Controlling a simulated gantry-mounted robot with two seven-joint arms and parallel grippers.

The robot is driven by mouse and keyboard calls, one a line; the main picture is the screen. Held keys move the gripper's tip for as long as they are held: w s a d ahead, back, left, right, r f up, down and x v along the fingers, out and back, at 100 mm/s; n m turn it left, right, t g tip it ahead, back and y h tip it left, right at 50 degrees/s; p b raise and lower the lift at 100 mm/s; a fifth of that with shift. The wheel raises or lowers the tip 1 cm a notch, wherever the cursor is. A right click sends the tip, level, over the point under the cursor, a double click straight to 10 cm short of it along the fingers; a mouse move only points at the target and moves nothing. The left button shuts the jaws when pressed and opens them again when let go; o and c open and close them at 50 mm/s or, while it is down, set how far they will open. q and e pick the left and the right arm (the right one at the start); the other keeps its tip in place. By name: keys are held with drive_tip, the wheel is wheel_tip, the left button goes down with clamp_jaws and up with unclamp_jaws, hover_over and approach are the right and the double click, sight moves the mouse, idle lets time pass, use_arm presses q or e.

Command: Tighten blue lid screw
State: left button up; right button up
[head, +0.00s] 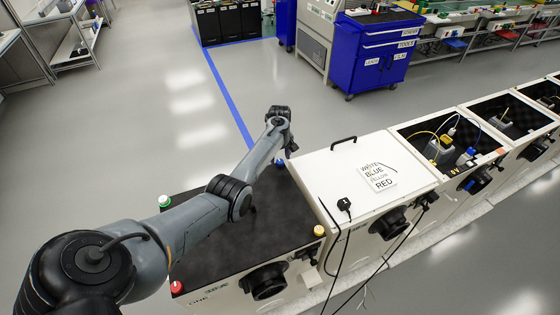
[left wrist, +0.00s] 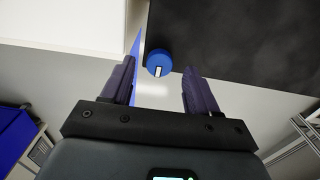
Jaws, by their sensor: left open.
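In the left wrist view the blue screw (left wrist: 159,60) is a round blue knob with a white mark, at the edge of the black lid (left wrist: 230,40). My left gripper (head: 291,150) is by that corner. In the left wrist view its two dark fingers (left wrist: 160,76) are apart, with the screw showing between and beyond their tips. Nothing is between the fingers. My right gripper is not in view.
Green (head: 164,201), red (head: 177,288) and yellow (head: 319,230) screws stand at the lid's other corners. A white-topped cabinet (head: 340,205) with a handle and colour-word label adjoins on the right, followed by open cabinets (head: 450,140).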

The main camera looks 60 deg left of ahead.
use_arm(q)
drive_tip(key=shift+f, duration=0.95)
drive_tip(key=shift+c, duration=0.4)
